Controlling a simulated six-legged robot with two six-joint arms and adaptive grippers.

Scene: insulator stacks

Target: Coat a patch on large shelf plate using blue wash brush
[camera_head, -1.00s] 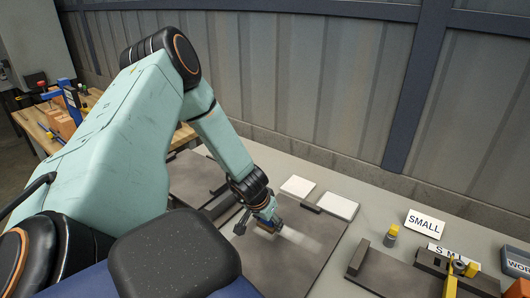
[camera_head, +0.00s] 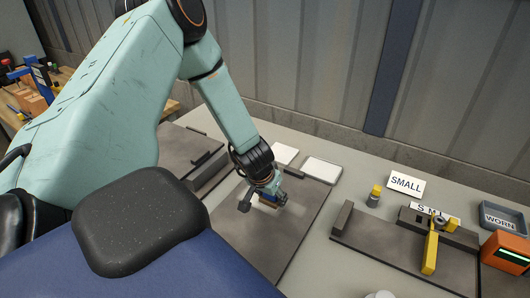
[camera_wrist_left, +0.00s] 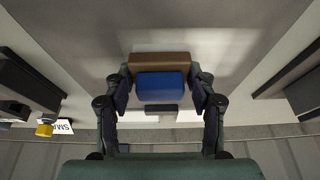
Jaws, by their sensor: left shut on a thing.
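My left gripper (camera_head: 270,198) is shut on the blue wash brush, low over a dark grey plate (camera_head: 262,240) in the middle of the bench. In the left wrist view the brush shows a blue block (camera_wrist_left: 161,86) with a brown part (camera_wrist_left: 158,62) beside it, between the two fingers. I take this plate to be the large shelf plate; no label for it is readable. Whether the brush touches the plate is hard to tell. No distinct coated patch is clear in the head view; the wrist view shows a paler area near the brush. My right gripper is out of view.
Two white tiles (camera_head: 322,170) lie behind the plate. To the right stand a SMALL sign (camera_head: 406,184), a yellow-capped bottle (camera_head: 374,196), a fixture with a yellow lever (camera_head: 431,252), a WORN tray (camera_head: 503,218) and an orange device (camera_head: 508,253). A wall runs behind the bench.

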